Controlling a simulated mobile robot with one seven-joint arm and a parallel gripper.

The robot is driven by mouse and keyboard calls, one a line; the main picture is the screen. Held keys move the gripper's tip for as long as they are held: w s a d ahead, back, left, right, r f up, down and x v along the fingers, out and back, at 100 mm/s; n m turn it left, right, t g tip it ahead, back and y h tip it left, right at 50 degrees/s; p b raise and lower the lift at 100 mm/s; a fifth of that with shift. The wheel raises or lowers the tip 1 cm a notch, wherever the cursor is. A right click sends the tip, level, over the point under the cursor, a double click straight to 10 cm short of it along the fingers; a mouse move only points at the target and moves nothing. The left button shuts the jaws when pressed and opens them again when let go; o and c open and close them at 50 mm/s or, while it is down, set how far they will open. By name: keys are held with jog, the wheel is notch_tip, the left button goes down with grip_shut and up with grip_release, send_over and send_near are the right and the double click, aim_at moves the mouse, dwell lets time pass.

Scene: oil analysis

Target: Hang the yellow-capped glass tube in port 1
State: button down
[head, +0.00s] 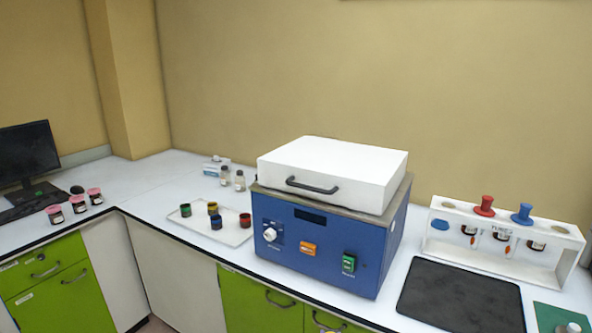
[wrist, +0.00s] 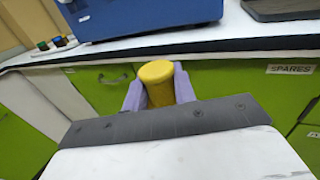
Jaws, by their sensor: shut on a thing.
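My gripper (wrist: 159,92) is shut on the yellow-capped glass tube, with its two pale purple fingers on either side of the yellow cap (wrist: 157,72). Only the cap shows in the wrist view; the glass below it is hidden. The white rack (head: 575,255) stands at the right of the bench, well apart from the cap. A red-capped tube (head: 484,206) and a blue-capped tube (head: 522,214) stand in it. Its port numbers are too small to read.
A blue machine with a white lid (head: 330,170) stands left of the rack. A dark mat (head: 460,296) lies in front of the rack, with a green pad (head: 548,316) beside it. A tray (head: 232,235) with several small pots is further left. Green cupboards (wrist: 255,95) front the bench.

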jog(key=s+a+f+n+y, duration=0.15)
jog(key=a+f, duration=0.25)
jog(key=f, duration=0.4)
jog(key=s+a+f+y, duration=0.15)
jog(key=a+f, duration=0.25)
jog(key=f, duration=0.5)
jog(key=w+a+r+n+y, duration=0.1)
jog(key=w+a+r, duration=0.9)
jog(key=w+r, duration=0.3)
jog(key=s+d+f, duration=0.3)
jog(key=d+f, duration=0.1)
jog(key=f, duration=0.1)
jog(key=shift+s, duration=0.3)
jog(key=shift+s+f, duration=0.1)
